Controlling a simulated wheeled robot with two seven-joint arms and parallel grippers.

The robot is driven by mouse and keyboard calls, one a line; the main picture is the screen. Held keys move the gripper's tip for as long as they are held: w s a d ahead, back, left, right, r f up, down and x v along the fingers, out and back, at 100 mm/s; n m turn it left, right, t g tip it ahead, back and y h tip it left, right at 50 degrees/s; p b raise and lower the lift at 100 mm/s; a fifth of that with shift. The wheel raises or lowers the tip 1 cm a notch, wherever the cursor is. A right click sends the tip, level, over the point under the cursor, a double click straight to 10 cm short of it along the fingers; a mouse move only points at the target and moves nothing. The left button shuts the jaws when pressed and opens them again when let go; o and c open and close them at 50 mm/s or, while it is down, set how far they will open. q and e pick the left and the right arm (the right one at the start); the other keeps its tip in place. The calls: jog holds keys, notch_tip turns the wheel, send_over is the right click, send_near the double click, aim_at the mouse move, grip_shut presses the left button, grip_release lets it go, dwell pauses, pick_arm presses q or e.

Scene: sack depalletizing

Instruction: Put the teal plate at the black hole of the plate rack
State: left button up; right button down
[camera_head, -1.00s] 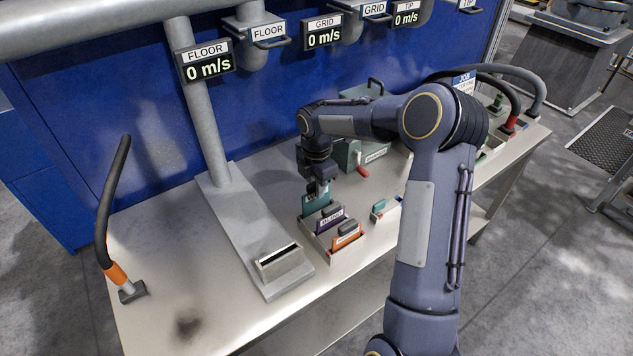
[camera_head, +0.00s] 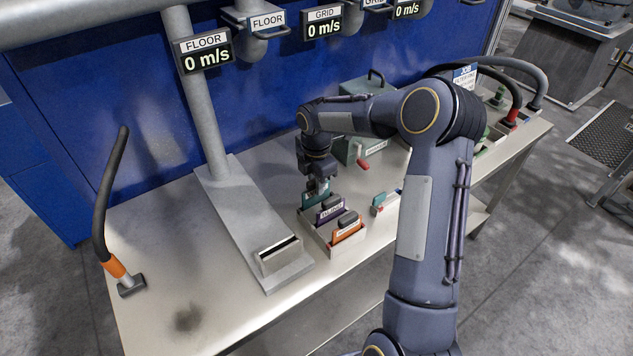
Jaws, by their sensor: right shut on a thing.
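The teal plate (camera_head: 311,200) stands upright at the back of a small light rack (camera_head: 318,244), behind a purple plate (camera_head: 330,212) and an orange plate (camera_head: 347,234). My right gripper (camera_head: 318,187) points down and is shut on the top of the teal plate, which still sits in the rack; the fingers hide part of it. A grey holder with a dark slot (camera_head: 279,247) stands at the front end of a sloping grey base, left of the rack. My left gripper is not in view.
A grey pipe (camera_head: 204,100) rises from the base. A green box (camera_head: 365,150) stands behind my right arm.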

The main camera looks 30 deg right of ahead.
jog(key=shift+f, duration=0.1)
dwell(0.6)
jog(key=shift+f+b, duration=0.3)
jog(key=shift+f, duration=0.2)
jog(key=c, duration=1.3)
grip_release()
jog(key=shift+o, duration=0.2)
jog(key=shift+r+b, duration=0.5)
jog(key=shift+r, duration=3.4)
